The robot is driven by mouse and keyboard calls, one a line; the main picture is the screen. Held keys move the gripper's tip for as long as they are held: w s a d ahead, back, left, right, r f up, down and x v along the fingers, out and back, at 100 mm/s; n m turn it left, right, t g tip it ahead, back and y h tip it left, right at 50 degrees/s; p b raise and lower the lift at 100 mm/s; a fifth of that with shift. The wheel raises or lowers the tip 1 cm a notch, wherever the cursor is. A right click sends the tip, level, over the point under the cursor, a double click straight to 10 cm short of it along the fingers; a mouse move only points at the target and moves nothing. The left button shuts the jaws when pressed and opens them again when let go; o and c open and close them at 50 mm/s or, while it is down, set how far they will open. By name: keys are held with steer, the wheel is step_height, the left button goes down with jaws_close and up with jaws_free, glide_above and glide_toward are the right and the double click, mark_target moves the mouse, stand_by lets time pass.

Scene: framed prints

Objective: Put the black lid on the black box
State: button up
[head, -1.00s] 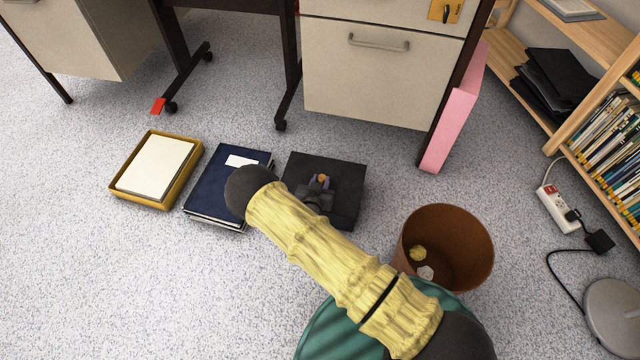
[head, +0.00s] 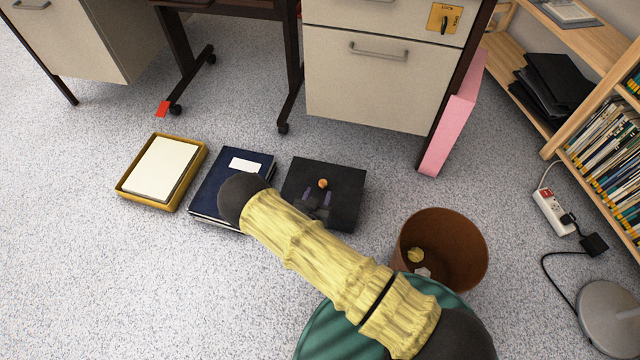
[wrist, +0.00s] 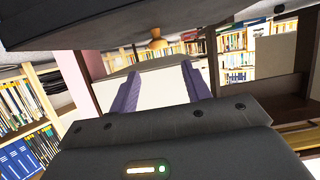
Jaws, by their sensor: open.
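The black lid (head: 347,181) is a dark flat square with a small orange-brown knob (head: 323,183). In the head view it lies about level on the carpet side of the desk, covering the black box, whose walls I can barely tell apart from it; whether it is fully seated I cannot tell. My gripper (head: 319,196) is open and empty, its purple fingers low over the near part of the lid, short of the knob.
A navy book or binder (head: 221,187) and a yellow tray (head: 200,162) with paper lie to the left. A brown bin (head: 464,250) stands close on the right. The drawer unit (head: 373,85) and pink board (head: 448,125) are behind. Carpet is free at front left.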

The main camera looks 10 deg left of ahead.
steer(key=p+v, duration=0.2)
steer(key=v, duration=0.4)
steer(key=shift+p, duration=0.3)
steer(key=shift+r, duration=0.15)
steer(key=w+d+r+m+g, duration=0.1)
steer(key=w+d+r+g, duration=0.25)
steer(key=r, duration=0.45)
steer(key=w+d+r+m+g, duration=0.1)
steer(key=w+d+r+g, duration=0.2)
steer(key=r, duration=0.4)
steer(key=s+d+r+n+g+y, duration=0.1)
steer(key=s+d+r+g+y, duration=0.3)
steer(key=d+r, duration=0.85)
steer(key=s+d+r+n+h, duration=0.1)
steer(key=s+d+r+h, duration=0.2)
steer(key=s+d+r, duration=0.4)
steer(key=s+r+g, duration=0.1)
steer(key=s, duration=0.3)
steer(key=shift+d+n, duration=0.3)
